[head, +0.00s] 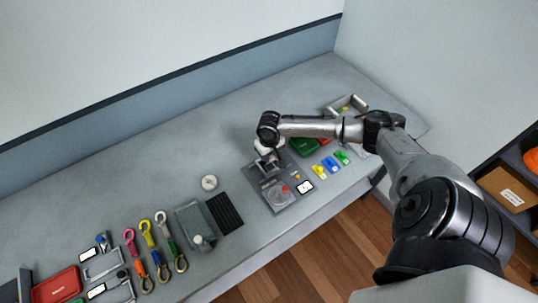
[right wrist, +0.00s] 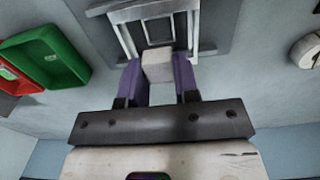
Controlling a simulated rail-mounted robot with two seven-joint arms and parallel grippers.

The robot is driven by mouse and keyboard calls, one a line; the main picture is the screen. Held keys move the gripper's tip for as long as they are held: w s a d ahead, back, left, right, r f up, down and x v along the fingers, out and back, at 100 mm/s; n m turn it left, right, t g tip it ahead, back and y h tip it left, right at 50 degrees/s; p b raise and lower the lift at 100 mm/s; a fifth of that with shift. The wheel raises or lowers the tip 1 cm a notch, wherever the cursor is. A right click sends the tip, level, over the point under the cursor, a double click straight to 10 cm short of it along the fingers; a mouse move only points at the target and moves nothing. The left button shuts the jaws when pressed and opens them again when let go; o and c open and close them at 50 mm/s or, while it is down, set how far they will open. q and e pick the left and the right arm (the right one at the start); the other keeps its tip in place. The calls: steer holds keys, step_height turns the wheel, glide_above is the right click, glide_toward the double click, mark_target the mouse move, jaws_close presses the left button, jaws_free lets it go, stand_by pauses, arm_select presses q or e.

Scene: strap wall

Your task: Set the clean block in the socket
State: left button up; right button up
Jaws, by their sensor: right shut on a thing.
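A pale, clean-looking block (right wrist: 157,66) is held between the two purple fingers of my right gripper (right wrist: 160,80) in the right wrist view. The socket (right wrist: 158,30), a light metal frame with a square opening, lies just beyond the block on a grey plate. I cannot tell whether the block touches it. In the head view my right gripper (head: 268,165) is over the back part of the grey fixture plate (head: 290,203) and hides the block and socket. My left gripper is not in view.
A green tray (right wrist: 55,48) and a red tray (right wrist: 14,78) stand beside the plate. A round dial (head: 209,183), a black ribbed mat (head: 225,213) and several coloured straps with hooks (head: 146,236) lie to the left. Bench between dial and back wall is clear.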

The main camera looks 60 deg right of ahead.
mark_target(270, 166)
steer(key=shift+f+b, duration=1.2)
steer(key=shift+b, duration=0.35)
steer(key=shift+f, duration=1.4)
steer(key=shift+p, duration=0.55)
steer(key=shift+f+p, duration=0.2)
steer(key=shift+p, duration=0.45)
